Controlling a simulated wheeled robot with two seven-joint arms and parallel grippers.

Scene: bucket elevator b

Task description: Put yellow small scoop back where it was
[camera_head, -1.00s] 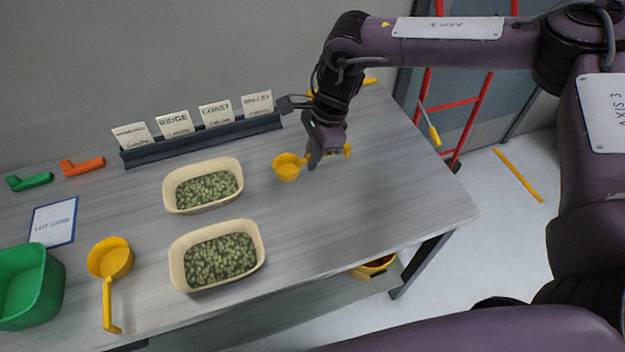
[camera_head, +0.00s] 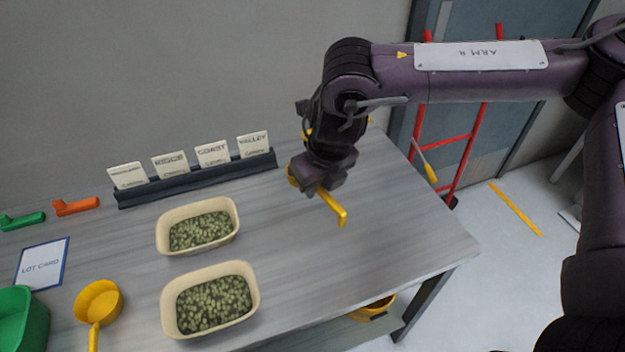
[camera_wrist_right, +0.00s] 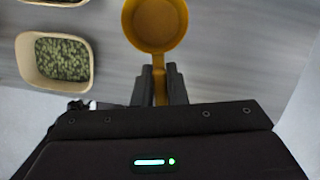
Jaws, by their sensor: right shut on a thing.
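The small yellow scoop (camera_head: 337,208) is held by my right gripper (camera_head: 317,182) over the right part of the table. Its handle end points toward the table's front right; its cup is mostly hidden behind the gripper in the head view. In the right wrist view the round cup (camera_wrist_right: 156,22) lies beyond the fingertips, and both fingers (camera_wrist_right: 160,80) close on the handle. I cannot tell the scoop's exact height above the table. A larger yellow scoop (camera_head: 99,301) lies at the front left. My left gripper is not in view.
Two cream tubs of green pellets, the back one (camera_head: 164,245) and the front one (camera_head: 168,322), stand mid-table. A dark card rack (camera_head: 200,178) is behind them. Green and orange items, a lot card (camera_head: 43,263) and a green bin (camera_head: 38,322) are left. The right tabletop is clear.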

